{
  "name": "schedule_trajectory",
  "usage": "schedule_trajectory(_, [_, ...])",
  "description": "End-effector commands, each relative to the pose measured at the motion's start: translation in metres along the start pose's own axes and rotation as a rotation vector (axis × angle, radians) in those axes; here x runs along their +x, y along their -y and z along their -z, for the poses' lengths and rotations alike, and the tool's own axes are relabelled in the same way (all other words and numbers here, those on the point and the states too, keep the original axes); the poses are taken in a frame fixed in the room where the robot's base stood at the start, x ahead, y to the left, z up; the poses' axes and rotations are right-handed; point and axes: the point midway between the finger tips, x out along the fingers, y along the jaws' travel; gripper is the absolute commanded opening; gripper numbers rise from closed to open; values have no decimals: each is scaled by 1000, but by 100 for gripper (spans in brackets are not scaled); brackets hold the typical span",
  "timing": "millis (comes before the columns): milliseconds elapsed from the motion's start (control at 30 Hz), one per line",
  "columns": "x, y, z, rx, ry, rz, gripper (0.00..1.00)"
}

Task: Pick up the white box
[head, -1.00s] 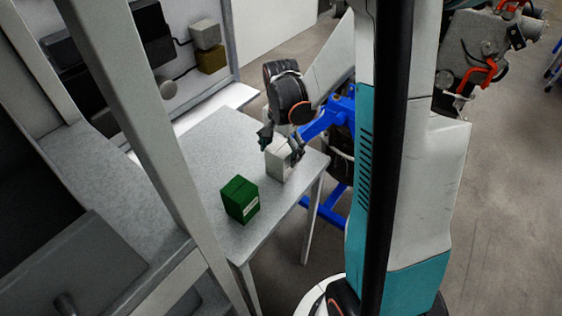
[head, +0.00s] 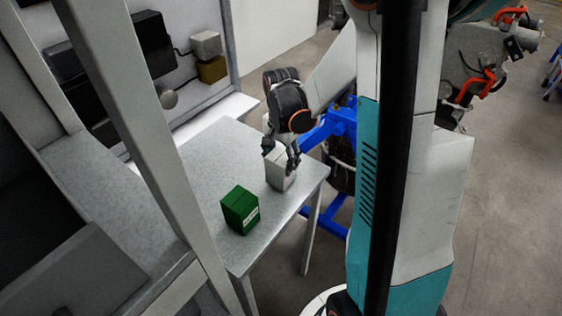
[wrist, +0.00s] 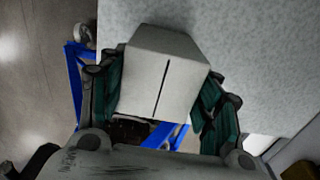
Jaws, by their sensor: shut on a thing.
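The white box (head: 279,173) stands near the right edge of the grey table in the head view. My gripper (head: 281,158) comes down on it from above, with its fingers on either side of the box. In the wrist view the white box (wrist: 163,78) sits between the two green-padded fingers of my gripper (wrist: 160,105), and a dark seam runs along its top. The gripper is shut on the box. I cannot tell whether the box touches the table. The fingers hide parts of its sides.
A green box (head: 240,210) stands on the grey table (head: 215,160) to the left of and nearer than the white box. A grey frame post (head: 150,130) rises at the left. A blue stand (head: 335,125) is beyond the table's right edge. The table's far part is clear.

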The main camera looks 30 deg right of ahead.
Motion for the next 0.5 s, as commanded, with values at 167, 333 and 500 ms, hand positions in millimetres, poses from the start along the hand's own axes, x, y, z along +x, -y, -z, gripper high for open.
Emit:
schedule_trajectory(167, [-33, 0, 0, 0, 0, 0, 15])
schedule_trajectory(333, [-83, -1, 0, 0, 0, 0, 15])
schedule_trajectory(500, [-129, 0, 0, 0, 0, 0, 15])
